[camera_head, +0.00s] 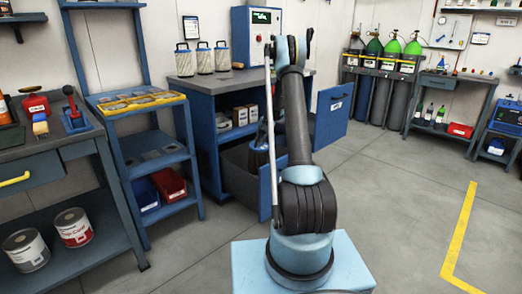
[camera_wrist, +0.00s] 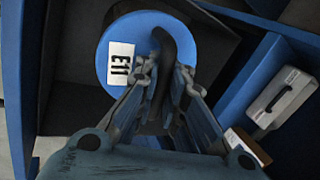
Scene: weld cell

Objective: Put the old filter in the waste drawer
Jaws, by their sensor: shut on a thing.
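The old filter shows in the wrist view as a round blue lid (camera_wrist: 135,28) with a white label and a black curved handle. My gripper (camera_wrist: 172,78) is shut on that handle. The filter's lower body is hidden below the lid. An open, dark-walled drawer (camera_wrist: 68,60) lies around and below the filter. In the head view an open lower drawer (camera_head: 265,192) sticks out of the blue workbench, and my gripper is at it, mostly hidden by my arm. I cannot tell whether the filter touches the drawer floor.
Three white filters (camera_head: 204,60) stand on the workbench top (camera_head: 240,80) beside a control box (camera_head: 258,38). A blue panel with a label (camera_head: 333,112) stands out at the right. A shelf beside the drawer holds boxes (camera_head: 240,116). Floor on the right is clear.

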